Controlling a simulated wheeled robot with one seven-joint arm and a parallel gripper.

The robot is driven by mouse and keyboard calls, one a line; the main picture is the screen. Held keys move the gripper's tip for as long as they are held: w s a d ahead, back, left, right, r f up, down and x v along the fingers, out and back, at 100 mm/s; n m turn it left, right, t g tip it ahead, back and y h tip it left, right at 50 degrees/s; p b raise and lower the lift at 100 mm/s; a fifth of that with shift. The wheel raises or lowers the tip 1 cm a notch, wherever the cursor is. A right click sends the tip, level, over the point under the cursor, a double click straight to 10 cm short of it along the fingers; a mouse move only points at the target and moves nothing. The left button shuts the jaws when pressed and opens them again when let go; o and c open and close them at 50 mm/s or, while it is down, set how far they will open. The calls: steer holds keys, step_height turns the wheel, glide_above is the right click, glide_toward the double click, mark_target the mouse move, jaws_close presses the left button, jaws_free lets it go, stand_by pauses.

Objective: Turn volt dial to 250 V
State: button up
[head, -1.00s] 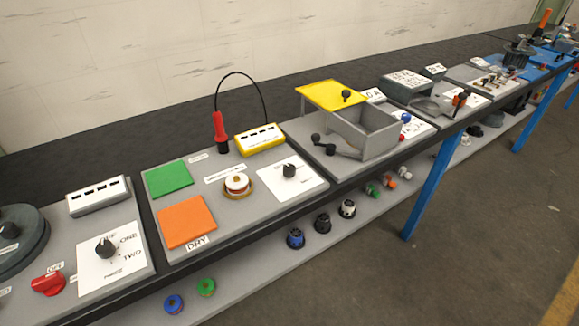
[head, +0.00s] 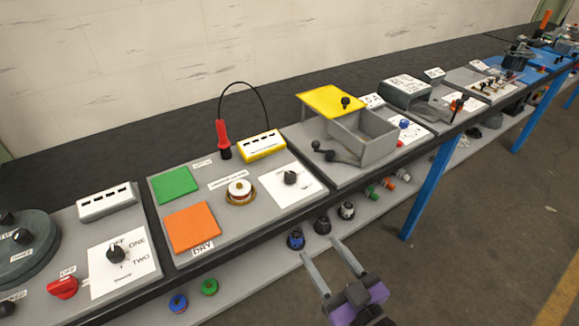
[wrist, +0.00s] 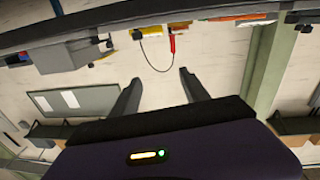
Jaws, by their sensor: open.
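A black dial (head: 290,177) sits on a white plate (head: 306,184) on the grey panel with the orange and green pads; the plate's marks are too small to read. Another black dial (head: 117,254) sits on a white plate (head: 104,273) to the left, marked OFF, ONE and TWO. I cannot read a 250 V mark on either. My gripper (head: 320,247) is open and empty, in front of the bench and below the first dial. In the wrist view its two fingers (wrist: 158,88) are spread apart, with no dial visible between them.
The bench edge (head: 240,252) and the lower shelf with black connectors (head: 322,224) lie close to my gripper. The floor at right is clear.

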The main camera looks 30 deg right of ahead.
steer(key=w+d+g+p, duration=0.1)
steer(key=w+d, duration=0.2)
steer(key=w, duration=0.5)
steer(key=w+d+r+g+h+p, duration=0.1)
steer(key=w+d, duration=0.2)
steer(key=w, duration=0.4)
steer(key=w+d+g+h+p, duration=0.1)
steer(key=w+d, duration=0.2)
steer(key=w, duration=0.5)
steer(key=shift+w+r, duration=0.3)
steer(key=shift+w, duration=0.05)
steer(key=w+d+r+g+p, duration=0.1)
steer(key=w+d+r+g, duration=0.25)
steer(key=w, duration=0.35)
steer(key=w+d+r+g+p, duration=0.2)
steer(key=w+r+g, duration=0.15)
steer(key=w, duration=0.35)
steer(key=n+g+y, duration=0.3)
steer(key=g+y, duration=0.1)
steer(key=g, duration=0.4)
glide_above(290, 173)
steer(key=f, duration=0.3)
steer(key=shift+w+f, duration=0.25)
steer(key=shift+s+a+f, duration=0.1)
steer(key=shift+s+a, duration=0.05)
steer(key=shift+s, duration=0.2)
steer(key=shift+f, duration=0.25)
steer(key=shift+f+p, duration=0.6)
steer(key=shift+f, duration=3)
